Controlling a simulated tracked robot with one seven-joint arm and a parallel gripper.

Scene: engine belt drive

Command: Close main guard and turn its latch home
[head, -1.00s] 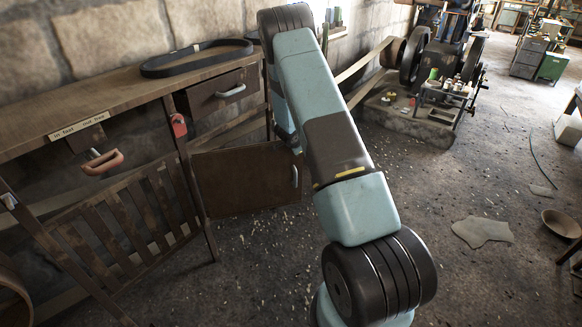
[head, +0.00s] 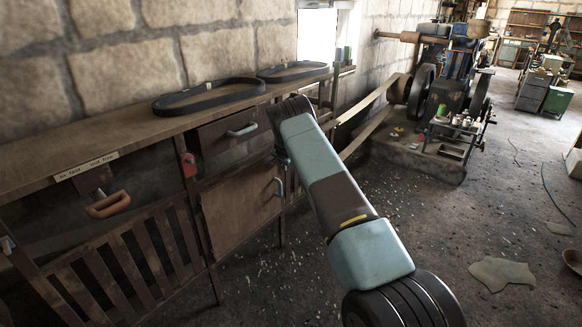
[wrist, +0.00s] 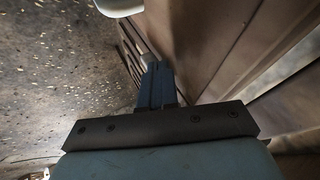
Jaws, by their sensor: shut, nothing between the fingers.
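A brown hinged panel (head: 240,212), likely the main guard, hangs under the bench front, nearly in line with it. I cannot tell whether it is fully closed. A grey handle (head: 281,187) stands at its right edge; I cannot tell whether this is the latch. In the head view, my arm's far end is near the bench front, right of the panel, and hides my gripper. In the wrist view, my gripper (wrist: 155,83) is shut and empty beside brown boards. Contact is unclear.
A slatted panel (head: 118,262), an orange handle (head: 108,204), a red lock-like piece (head: 188,165) and a drawer (head: 232,134) are along the bench. Belts (head: 209,96) lie on top. Machinery (head: 440,110) stands behind right. The floor (head: 430,225) right of my arm is mostly clear.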

